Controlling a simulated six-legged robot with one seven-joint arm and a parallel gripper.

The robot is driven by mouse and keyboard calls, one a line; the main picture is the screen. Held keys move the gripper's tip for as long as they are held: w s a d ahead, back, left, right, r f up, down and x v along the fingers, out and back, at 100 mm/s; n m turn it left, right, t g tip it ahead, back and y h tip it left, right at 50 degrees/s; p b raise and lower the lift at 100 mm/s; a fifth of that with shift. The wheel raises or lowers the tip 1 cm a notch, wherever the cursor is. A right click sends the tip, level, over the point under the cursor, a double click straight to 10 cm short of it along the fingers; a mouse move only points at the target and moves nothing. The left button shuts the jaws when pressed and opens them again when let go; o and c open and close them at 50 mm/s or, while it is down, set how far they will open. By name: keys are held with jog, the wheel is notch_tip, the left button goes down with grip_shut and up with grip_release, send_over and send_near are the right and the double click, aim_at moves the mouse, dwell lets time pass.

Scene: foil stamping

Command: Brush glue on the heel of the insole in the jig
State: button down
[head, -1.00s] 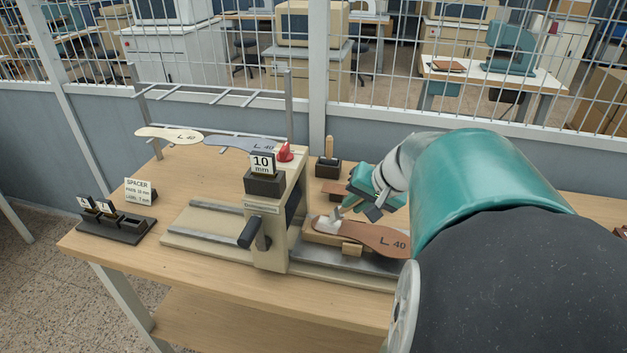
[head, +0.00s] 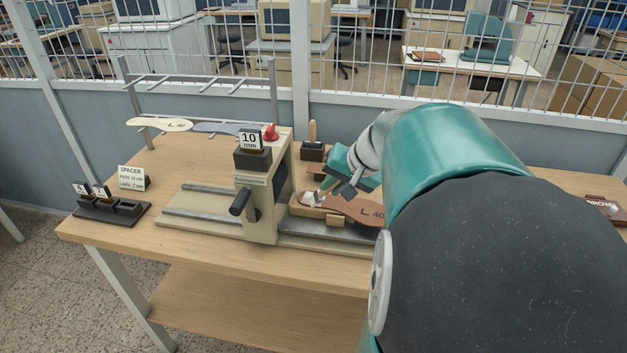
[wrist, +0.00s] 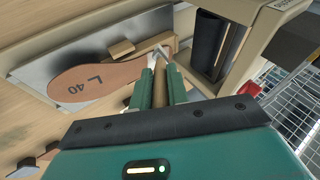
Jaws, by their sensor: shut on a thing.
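The brown insole marked L 40 (head: 352,208) lies in the wooden jig (head: 313,212), heel end toward the cream press. It also shows in the wrist view (wrist: 98,83). My gripper (head: 338,188) is shut on a thin brush (head: 328,187) and is tilted over the heel from the right. In the wrist view my fingers (wrist: 160,82) point at the heel, with pale bristles (wrist: 159,52) in front of them. A white patch (head: 310,199) shows at the heel by the brush tip. I cannot tell whether it is bristles or glue, or whether the bristles touch.
The cream press (head: 266,210) with a 10 mm block (head: 250,148) stands close left of the heel. A dark holder (head: 313,152) with an upright wooden handle is behind the jig. A spacer tray (head: 112,206) sits far left. A rack (head: 195,88) holds other insoles.

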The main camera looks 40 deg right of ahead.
jog(key=shift+w+d+r, duration=0.2)
jog(key=shift+w+r, duration=0.2)
jog(key=shift+w, duration=0.1)
jog(key=shift+w+a+r, duration=0.1)
jog(key=shift+a+r, duration=0.05)
jog(key=shift+r, duration=0.15)
jog(key=shift+s+r, duration=0.25)
jog(key=shift+r, duration=0.6)
jog(key=shift+w+r, duration=0.25)
jog(key=shift+r, duration=0.05)
jog(key=shift+s+r, duration=0.25)
jog(key=shift+r, duration=0.6)
jog(key=shift+w+r, duration=0.15)
jog(key=shift+r, duration=0.4)
